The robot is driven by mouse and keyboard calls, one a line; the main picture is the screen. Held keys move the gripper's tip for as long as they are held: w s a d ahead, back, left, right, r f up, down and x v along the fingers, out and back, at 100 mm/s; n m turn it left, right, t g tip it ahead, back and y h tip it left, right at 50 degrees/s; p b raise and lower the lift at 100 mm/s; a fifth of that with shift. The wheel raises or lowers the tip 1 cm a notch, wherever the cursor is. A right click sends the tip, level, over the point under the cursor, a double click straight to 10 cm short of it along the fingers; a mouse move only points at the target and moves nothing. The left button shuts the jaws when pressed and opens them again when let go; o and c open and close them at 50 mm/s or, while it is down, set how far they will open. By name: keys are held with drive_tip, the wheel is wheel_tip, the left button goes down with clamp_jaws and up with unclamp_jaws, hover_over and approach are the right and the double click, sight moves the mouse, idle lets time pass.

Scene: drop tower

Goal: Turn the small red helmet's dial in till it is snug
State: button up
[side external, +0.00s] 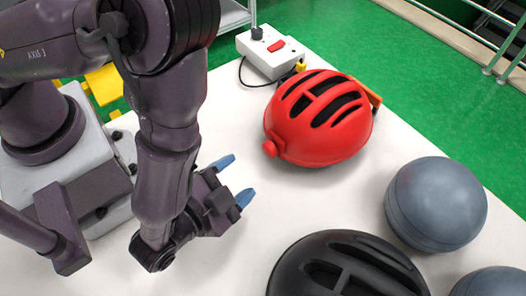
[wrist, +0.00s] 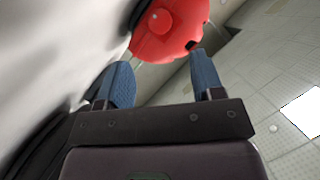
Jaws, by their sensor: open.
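The red helmet (side external: 325,122) lies on the white table with black vent slots on top. Its round red dial (side external: 270,149) sticks out at the near left end, facing my gripper. My gripper (side external: 239,178) is open and empty, a short way left of and nearer than the dial, with its blue fingertips pointing toward the helmet. In the wrist view the helmet (wrist: 185,25) is beyond the fingers, and the dial (wrist: 160,21) shows as a disc at the top, between the lines of the two blue fingers (wrist: 163,78). The fingers do not touch it.
A black helmet (side external: 345,262) sits at the near edge, right of my gripper. A grey sphere (side external: 436,204) and another grey one (side external: 492,284) stand at the right. A white box with a red switch (side external: 271,52) is behind the red helmet. Bare table lies between gripper and dial.

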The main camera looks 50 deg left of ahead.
sight(267, 152)
drive_tip(key=x, duration=0.9)
drive_tip(key=shift+w, duration=0.2)
drive_tip(key=c, duration=0.9)
drive_tip(key=shift+f+m+t+y, duration=0.1)
drive_tip(key=shift+m+t+y, duration=0.2)
drive_tip(key=shift+m+y, duration=0.7)
drive_tip(key=shift+c, duration=0.2)
drive_tip(key=o, duration=0.9)
drive_tip(key=shift+o, duration=0.2)
drive_tip(key=v, duration=1.3)
drive_tip(key=shift+s+a, duration=0.1)
drive_tip(key=shift+a, duration=0.1)
